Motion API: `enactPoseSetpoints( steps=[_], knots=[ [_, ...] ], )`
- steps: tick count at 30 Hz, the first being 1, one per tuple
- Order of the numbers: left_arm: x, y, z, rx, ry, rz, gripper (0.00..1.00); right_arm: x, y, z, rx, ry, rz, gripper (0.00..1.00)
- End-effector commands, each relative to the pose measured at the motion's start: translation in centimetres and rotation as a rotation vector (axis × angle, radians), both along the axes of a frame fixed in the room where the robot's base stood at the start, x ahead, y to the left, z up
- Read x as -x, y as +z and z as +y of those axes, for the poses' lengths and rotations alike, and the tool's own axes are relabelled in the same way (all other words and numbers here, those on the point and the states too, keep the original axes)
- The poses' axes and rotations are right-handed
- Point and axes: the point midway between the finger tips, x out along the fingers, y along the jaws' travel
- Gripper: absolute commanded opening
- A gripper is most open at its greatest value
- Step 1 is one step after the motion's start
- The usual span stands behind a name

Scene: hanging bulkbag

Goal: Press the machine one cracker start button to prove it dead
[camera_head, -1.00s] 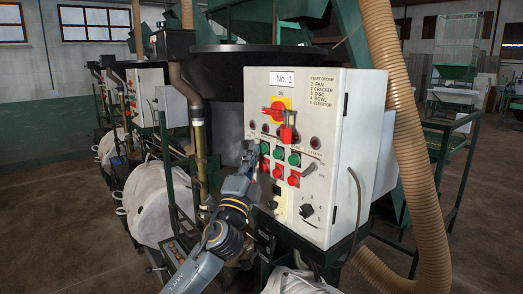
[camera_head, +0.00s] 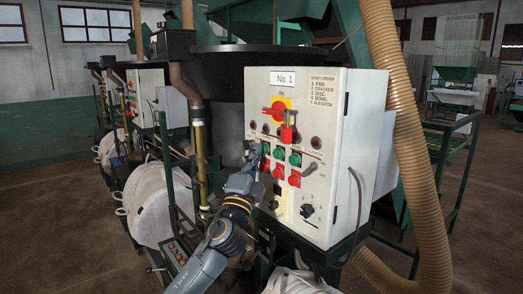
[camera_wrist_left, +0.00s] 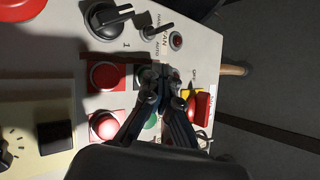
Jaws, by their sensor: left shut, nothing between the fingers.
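The white control panel (camera_head: 300,110) labelled No. 1 faces me in the head view. It has a row of green buttons, with the middle one (camera_head: 279,153) second from the left, above a row of red buttons (camera_head: 278,172). My left gripper (camera_head: 255,153) is shut and empty, just in front of the panel's left side, near the leftmost buttons. In the left wrist view its fingertips (camera_wrist_left: 163,82) partly cover a green button near the FAN label. Another green button (camera_wrist_left: 151,121) shows between the fingers. I cannot tell whether the fingertips touch the panel. My right gripper is out of view.
A red and yellow isolator switch (camera_head: 277,112) with a red tag or lock sits above the buttons. Black selector knobs (camera_head: 307,211) are below. A thick ribbed hose (camera_head: 408,130) hangs right of the panel. White bulk bags (camera_head: 150,205) stand at left.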

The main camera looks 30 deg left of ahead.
Motion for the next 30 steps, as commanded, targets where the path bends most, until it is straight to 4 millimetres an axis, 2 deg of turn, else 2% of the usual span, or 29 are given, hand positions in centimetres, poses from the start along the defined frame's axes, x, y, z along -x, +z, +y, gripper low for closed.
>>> enactPoseSetpoints(
  steps=[8, 18, 30],
  knots=[
    [0.1, 0.0, 0.0, -0.001, -0.002, 0.000, 0.00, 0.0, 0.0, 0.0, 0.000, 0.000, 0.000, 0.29],
    [1.5, -0.1, 0.5, 0.000, -0.002, 0.001, 0.00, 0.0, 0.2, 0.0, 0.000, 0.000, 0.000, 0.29],
    [2.1, -0.1, 0.8, -0.001, -0.001, 0.000, 0.00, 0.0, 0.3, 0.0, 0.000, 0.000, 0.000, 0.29]
  ],
)
